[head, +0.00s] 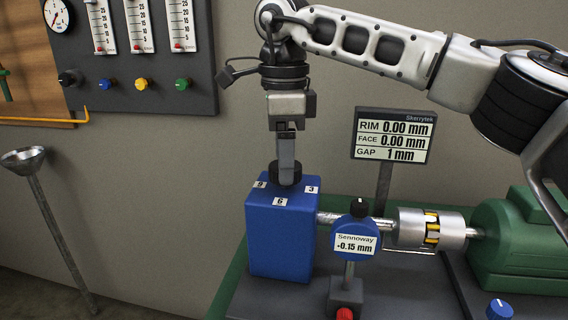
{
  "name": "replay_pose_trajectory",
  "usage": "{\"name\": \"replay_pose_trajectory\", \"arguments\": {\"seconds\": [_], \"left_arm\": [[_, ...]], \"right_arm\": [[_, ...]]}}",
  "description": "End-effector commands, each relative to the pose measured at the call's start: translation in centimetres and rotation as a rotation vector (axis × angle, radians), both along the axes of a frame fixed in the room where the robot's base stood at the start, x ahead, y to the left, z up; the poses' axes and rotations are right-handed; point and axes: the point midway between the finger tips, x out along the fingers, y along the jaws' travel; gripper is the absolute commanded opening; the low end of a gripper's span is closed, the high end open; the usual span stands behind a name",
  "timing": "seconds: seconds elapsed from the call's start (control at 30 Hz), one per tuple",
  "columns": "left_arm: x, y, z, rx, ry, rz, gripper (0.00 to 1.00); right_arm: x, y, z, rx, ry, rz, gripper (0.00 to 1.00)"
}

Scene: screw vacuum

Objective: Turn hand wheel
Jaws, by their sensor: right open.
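A small black knob (276,178), which looks like the hand wheel, sits on top of a blue box (281,240). Labels 9, 3 and 6 are set around it on the box top. My right gripper (287,165) points straight down right at the knob and partly covers it. Its jaws are open, seen nearly edge-on, so one finger hides the other. I cannot tell whether the fingers touch the knob. My left gripper is not in view.
A shaft and silver coupling (411,228) link the blue box to a green motor (515,245). A blue dial gauge (356,236) reading -0.15 mm stands in front. A display (393,135) stands behind. A gauge panel (140,60) hangs on the left wall; a funnel (24,160) is below it.

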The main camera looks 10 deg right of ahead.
Motion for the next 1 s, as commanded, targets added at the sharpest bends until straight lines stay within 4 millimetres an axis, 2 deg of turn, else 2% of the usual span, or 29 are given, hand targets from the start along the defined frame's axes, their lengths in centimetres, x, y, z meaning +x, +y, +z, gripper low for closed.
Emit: {"name": "replay_pose_trajectory", "arguments": {"seconds": [0.13,0.43,0.6,1.0], "left_arm": [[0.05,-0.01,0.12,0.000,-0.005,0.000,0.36],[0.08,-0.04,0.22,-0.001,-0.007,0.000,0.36],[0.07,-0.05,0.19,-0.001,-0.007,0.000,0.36],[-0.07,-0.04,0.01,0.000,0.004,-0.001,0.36]], "right_arm": [[-0.01,-0.04,-1.03,0.000,0.000,-0.001,0.69],[0.00,-0.03,-1.16,0.000,0.000,-0.001,0.69],[0.00,-0.02,-1.14,0.000,0.000,-0.001,0.24],[0.00,0.00,-1.01,0.001,0.001,-0.054,0.25]]}}
